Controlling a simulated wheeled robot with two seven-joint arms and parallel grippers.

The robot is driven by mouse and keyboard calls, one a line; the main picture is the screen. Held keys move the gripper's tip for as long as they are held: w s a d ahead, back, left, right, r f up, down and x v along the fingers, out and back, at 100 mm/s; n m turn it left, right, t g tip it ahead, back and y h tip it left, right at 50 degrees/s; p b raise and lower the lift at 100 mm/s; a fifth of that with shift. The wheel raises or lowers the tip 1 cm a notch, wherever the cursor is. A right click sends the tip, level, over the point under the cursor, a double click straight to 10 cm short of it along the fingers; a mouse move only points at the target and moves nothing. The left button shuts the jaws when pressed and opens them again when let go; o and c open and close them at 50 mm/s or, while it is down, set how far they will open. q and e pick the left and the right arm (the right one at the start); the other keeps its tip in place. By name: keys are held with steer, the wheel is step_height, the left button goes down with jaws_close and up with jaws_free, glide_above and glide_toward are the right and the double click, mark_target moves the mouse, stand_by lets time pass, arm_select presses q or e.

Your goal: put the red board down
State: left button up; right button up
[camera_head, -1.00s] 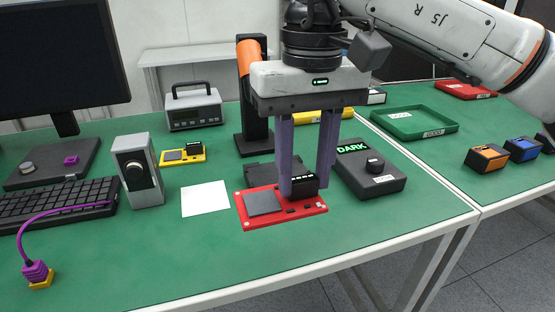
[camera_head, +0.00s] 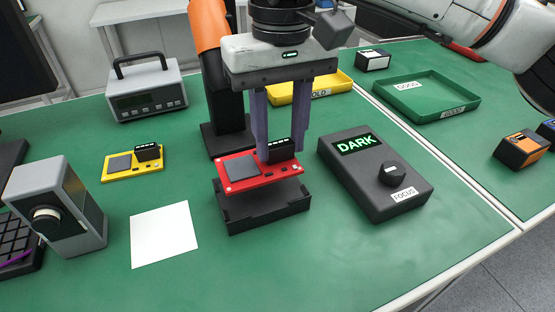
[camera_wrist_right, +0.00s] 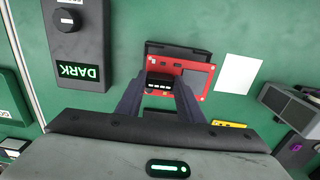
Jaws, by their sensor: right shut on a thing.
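The red board (camera_head: 240,172) has a grey square and a black block (camera_head: 283,151) on top. My right gripper (camera_head: 281,152) is shut on that block and holds the board roughly level. The board is above a black cradle (camera_head: 268,215), with a visible gap at the front. In the right wrist view the red board (camera_wrist_right: 198,80) lies between the fingers (camera_wrist_right: 160,84), and the cradle (camera_wrist_right: 172,48) shows past its edges. The board hides much of the cradle's inside. My left gripper is not in view.
A control box reading DARK (camera_head: 359,180) stands close right of the cradle. White paper (camera_head: 164,234) and a yellow board (camera_head: 130,165) lie left. An orange and black stand (camera_head: 212,70) rises behind. A yellow tray (camera_head: 342,82) and green tray (camera_head: 440,108) are farther back. The front table is clear.

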mark_target(280, 160)
steer(key=shift+f, duration=2.55)
steer(key=o, duration=1.1)
steer(key=shift+w, duration=0.1)
step_height(280, 160, up, 8)
steer(key=shift+f, duration=0.1)
